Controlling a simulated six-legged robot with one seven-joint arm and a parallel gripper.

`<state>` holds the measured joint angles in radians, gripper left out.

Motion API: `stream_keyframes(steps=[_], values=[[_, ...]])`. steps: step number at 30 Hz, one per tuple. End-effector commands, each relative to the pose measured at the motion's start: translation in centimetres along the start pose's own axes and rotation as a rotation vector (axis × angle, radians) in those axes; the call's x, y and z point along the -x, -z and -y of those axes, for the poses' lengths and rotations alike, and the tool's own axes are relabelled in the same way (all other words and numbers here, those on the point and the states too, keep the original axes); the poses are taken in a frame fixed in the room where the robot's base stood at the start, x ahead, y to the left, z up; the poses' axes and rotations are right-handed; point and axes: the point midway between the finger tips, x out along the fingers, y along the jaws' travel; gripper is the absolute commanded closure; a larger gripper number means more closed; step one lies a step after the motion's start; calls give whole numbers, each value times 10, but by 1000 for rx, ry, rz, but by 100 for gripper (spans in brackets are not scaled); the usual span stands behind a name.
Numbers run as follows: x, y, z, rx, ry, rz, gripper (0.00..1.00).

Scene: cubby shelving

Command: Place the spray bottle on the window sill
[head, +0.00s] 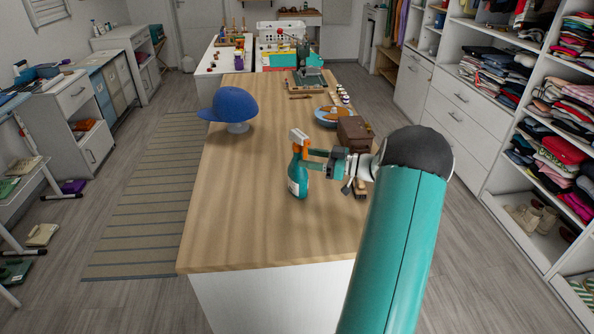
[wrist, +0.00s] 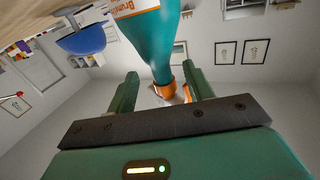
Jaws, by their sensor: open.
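The spray bottle (head: 298,178) is teal with an orange neck and a white and orange head. It stands upright on the wooden table top, toward the near end. My gripper (head: 313,160) is at its right side, level with the neck. In the wrist view, the teal bottle (wrist: 152,42) appears upside down, its orange neck between the two green fingers of my gripper (wrist: 160,80). The fingers are apart, with gaps at the neck's sides. Whether either touches the bottle cannot be told. I cannot make out a window sill in either view.
A blue cap (head: 233,104) on a white stand is at the table's left edge. A brown box (head: 354,134) and a blue-orange plate (head: 334,117) stand beyond my gripper. Clothes shelving (head: 512,100) lines the right. The table's near left part is clear.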

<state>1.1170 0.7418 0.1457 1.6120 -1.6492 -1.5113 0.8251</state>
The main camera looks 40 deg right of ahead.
Motion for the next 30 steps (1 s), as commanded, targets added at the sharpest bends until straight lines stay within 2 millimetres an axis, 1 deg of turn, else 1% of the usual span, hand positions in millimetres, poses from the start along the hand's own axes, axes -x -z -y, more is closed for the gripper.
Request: stream_keyframes(steps=[1,3,6,9,15,17,21,23,30], values=[[-10,1,1,0,3,-1,48],[-22,2,1,0,3,-1,48],[-35,1,0,0,3,0,48],[-42,1,0,1,2,1,48],[-44,1,-1,1,2,1,48],[-44,1,-2,1,2,1,60],[-43,1,-2,1,2,1,88],[-43,1,-2,0,2,1,99],[-43,2,-2,2,2,-1,100]])
